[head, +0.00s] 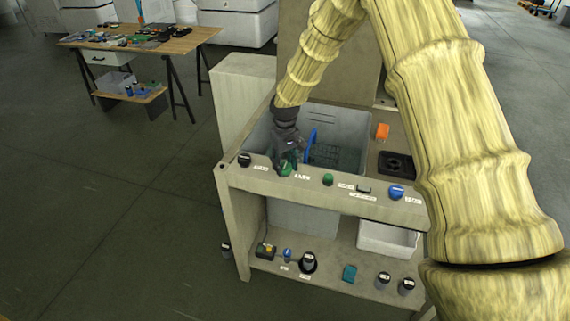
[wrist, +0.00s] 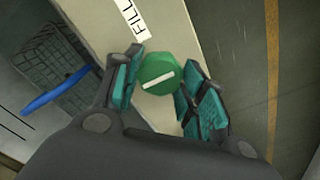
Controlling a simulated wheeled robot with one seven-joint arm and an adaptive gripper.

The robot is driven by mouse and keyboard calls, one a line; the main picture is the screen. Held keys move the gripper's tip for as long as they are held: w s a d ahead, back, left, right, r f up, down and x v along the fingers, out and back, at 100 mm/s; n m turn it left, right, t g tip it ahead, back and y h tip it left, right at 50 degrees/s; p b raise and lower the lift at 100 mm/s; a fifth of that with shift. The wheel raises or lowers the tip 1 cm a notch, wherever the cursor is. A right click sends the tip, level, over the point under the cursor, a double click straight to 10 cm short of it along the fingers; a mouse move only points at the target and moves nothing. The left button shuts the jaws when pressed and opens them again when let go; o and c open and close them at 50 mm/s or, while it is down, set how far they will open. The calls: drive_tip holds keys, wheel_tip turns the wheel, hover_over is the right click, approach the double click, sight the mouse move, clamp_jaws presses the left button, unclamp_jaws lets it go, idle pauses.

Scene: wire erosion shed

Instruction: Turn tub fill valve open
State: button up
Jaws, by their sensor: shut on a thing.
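The fill valve is a green knob (wrist: 160,74) with a white pointer line, beside a white label (wrist: 132,20) reading FILL. The line runs slantwise, low left to upper right, in the wrist view. In the head view the knob (head: 285,169) sits on the front ledge of the tub stand, partly covered by my gripper (head: 287,158). In the wrist view my gripper (wrist: 158,84) has its teal finger pads on both sides of the knob and is shut on it. The grey tub (head: 345,125) lies behind the ledge.
Along the ledge are a black knob (head: 244,159), another green knob (head: 328,180) and a blue knob (head: 396,191). A blue hoop-like part (head: 310,143) rises in the tub. An orange item (head: 382,131) stands behind right. The lower shelf holds several small items and a white bin (head: 388,238).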

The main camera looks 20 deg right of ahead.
sight(286, 165)
drive_tip(key=shift+w+d+r, duration=0.1)
drive_tip(key=o, duration=1)
drive_tip(key=shift+o, duration=0.2)
wheel_tip(286, 165, up, 12)
